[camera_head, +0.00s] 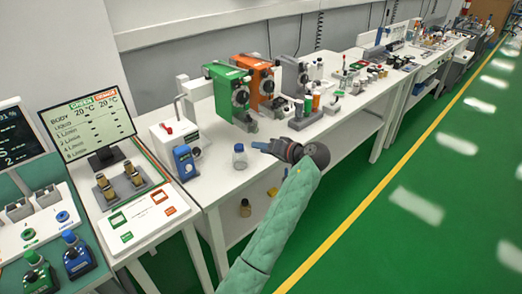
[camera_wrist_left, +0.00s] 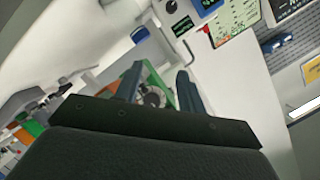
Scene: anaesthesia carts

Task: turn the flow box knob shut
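No box is labelled clearly enough for me to tell which is the flow box. A white box (camera_head: 168,134) with a red lever on top and a blue dial unit (camera_head: 184,163) on its front stands at the near left of the white table. A green unit (camera_head: 226,92) with dark round knobs (camera_head: 240,97) stands behind it. In the left wrist view a green body with a round dial (camera_wrist_left: 153,97) shows beyond my fingers. My left gripper (camera_head: 261,146) hangs above the table's front edge, right of a small bottle, apart from all knobs. Its two fingers (camera_wrist_left: 158,88) are apart and empty. My right gripper is out of view.
The small blue-capped bottle (camera_head: 239,157) stands close to my left fingertips. An orange unit (camera_head: 260,80) stands right of the green one. A screen (camera_head: 88,122) and a panel with knobs (camera_head: 68,255) are at the left. The green floor at the right is clear.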

